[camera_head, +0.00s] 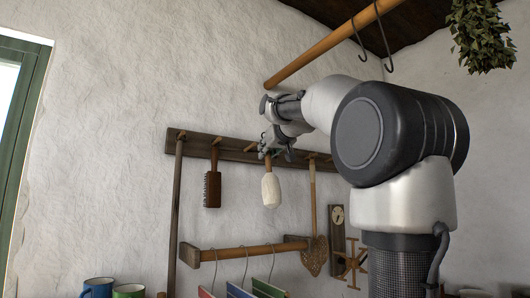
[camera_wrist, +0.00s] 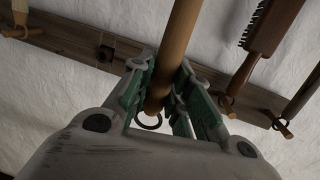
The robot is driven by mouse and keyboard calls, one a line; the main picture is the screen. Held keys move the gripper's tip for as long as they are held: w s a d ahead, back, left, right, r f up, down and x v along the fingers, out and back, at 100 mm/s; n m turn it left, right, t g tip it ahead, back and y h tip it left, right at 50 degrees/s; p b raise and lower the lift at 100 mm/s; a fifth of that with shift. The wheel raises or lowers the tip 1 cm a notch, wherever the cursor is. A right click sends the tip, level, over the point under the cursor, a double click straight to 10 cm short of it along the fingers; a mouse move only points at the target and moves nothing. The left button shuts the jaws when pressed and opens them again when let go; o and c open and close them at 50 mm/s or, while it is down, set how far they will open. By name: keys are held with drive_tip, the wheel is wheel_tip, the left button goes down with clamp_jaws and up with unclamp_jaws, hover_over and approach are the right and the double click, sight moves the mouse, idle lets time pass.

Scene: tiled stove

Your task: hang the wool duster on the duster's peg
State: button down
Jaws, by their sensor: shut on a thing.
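The wool duster (camera_head: 270,190), with a white woolly head and a wooden handle, hangs head down in the head view. My gripper (camera_head: 272,150) is shut on the upper part of its handle, in front of the peg rail. In the wrist view the handle (camera_wrist: 178,45) runs between the fingers of my gripper (camera_wrist: 160,95). A dark hanging ring (camera_wrist: 149,121) shows at the handle's end, apart from any visible peg. An empty-looking peg (camera_head: 249,147) sticks out of the rail just left of my gripper. Whether another peg is behind my gripper is hidden.
The dark peg rail (camera_head: 232,150) also holds a brown brush (camera_head: 213,188), a long pole (camera_head: 174,205) and a woven paddle (camera_head: 314,255). A lower wooden bar (camera_head: 240,254) carries hooks. A pole with black hooks (camera_head: 320,46) hangs above. Mugs (camera_head: 98,287) stand at lower left.

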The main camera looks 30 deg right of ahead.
drive_tip(key=shift+f, duration=0.15)
drive_tip(key=shift+d, duration=0.15)
drive_tip(key=shift+w, duration=0.15)
drive_tip(key=shift+w+a+r+x, duration=0.1)
drive_tip(key=shift+a+x, duration=0.25)
drive_tip(key=shift+x, duration=1.25)
drive_tip(key=shift+w+a+r+x, duration=0.1)
drive_tip(key=shift+a+x, duration=0.2)
drive_tip(key=shift+x, duration=1.35)
drive_tip(key=shift+a+r+x, duration=0.1)
drive_tip(key=shift+a+x, duration=0.25)
drive_tip(key=shift+x, duration=1.25)
